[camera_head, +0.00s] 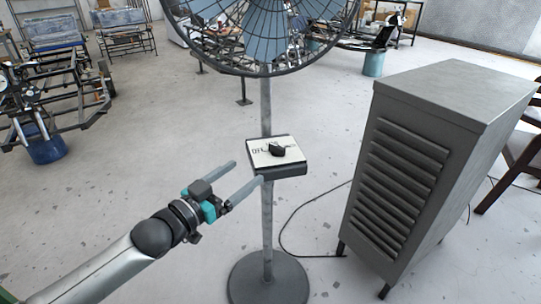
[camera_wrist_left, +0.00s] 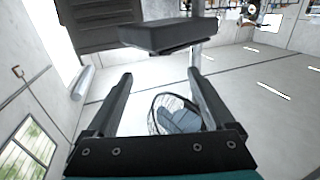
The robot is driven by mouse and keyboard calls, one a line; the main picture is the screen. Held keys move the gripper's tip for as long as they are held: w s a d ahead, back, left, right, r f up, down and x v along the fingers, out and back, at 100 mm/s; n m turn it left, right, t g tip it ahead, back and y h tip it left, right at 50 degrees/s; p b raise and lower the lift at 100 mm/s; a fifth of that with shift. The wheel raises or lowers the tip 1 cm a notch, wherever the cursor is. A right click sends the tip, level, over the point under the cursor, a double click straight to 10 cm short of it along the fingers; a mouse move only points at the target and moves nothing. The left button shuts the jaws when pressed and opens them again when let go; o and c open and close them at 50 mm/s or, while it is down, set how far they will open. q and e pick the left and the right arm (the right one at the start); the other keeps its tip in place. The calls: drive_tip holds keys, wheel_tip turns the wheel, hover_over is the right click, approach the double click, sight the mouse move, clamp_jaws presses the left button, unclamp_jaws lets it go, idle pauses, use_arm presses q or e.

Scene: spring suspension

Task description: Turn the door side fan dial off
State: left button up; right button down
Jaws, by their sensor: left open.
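The fan dial is a black knob (camera_head: 279,151) on a white plate marked OFF at its left, on top of a dark control box (camera_head: 285,171). The box is fixed to the fan's grey pole (camera_head: 267,215). I cannot tell which mark the knob points at. My left gripper (camera_head: 247,171) is open and empty, its fingertips just left of the box. In the left wrist view the dark box (camera_wrist_left: 168,36) lies beyond the open fingertips (camera_wrist_left: 159,76); the knob does not show there. My right gripper is not in view.
The caged fan head (camera_head: 265,30) is above the box, and its round base (camera_head: 268,280) stands on the floor. A grey louvred cabinet (camera_head: 420,160) stands to the right, with a black cable (camera_head: 290,225) on the floor beside it.

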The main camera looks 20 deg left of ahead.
sight(276, 149)
use_arm(q)
drive_tip(key=b+x, duration=0.2)
drive_tip(key=x, duration=0.7)
drive_tip(key=shift+b+x, duration=0.5)
drive_tip(key=shift+x, duration=0.4)
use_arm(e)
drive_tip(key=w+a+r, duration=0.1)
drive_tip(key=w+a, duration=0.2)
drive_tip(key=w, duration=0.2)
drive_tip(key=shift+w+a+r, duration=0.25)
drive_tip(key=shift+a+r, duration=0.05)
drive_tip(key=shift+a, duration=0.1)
use_arm(q)
drive_tip(key=shift+d, duration=0.1)
drive_tip(key=c, duration=1.4)
